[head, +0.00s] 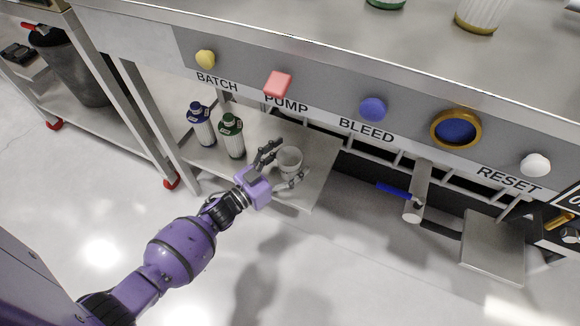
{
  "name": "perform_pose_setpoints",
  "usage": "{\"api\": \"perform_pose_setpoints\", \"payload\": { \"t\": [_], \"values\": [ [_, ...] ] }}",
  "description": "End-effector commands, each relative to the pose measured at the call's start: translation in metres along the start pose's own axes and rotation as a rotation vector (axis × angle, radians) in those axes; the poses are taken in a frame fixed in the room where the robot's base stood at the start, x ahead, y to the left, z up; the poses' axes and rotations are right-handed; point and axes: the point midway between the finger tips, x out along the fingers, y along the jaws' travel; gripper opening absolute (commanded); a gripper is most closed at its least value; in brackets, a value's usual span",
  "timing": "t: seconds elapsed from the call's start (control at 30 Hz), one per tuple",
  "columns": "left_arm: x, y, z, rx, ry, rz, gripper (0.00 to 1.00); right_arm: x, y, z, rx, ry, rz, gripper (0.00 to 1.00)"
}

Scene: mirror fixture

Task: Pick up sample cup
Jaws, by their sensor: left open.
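The sample cup (289,160) is a small, pale, round cup. It stands upright on the lower shelf (318,165) under the panel. My left gripper (284,166) is open, with its dark fingers on either side of the cup. One finger is at the cup's upper left, the other at its lower right. I cannot tell whether either finger touches the cup. My right gripper is not in view.
The control panel (325,105) with knobs and buttons overhangs the shelf. A grey pedal plate (493,246) is at the right.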

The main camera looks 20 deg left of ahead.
Motion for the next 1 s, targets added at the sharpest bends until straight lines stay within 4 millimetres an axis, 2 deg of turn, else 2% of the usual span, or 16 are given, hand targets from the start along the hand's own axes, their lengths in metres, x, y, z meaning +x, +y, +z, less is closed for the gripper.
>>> {"api": "perform_pose_setpoints", "payload": {
  "t": [0.2, 0.47, 0.83, 1.0],
  "values": [
    [0.002, 0.0, 0.0, 0.0, -0.001, 0.0, 0.75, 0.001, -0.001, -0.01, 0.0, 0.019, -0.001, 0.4],
    [0.001, 0.0, 0.0, 0.0, -0.002, 0.0, 0.42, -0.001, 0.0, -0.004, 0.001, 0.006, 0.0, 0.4],
    [0.001, 0.0, -0.001, 0.001, -0.002, 0.0, 0.41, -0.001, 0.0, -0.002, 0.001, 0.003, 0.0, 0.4],
    [0.001, -0.001, -0.011, 0.002, -0.001, 0.0, 0.41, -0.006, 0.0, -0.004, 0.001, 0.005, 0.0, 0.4]
  ]
}}
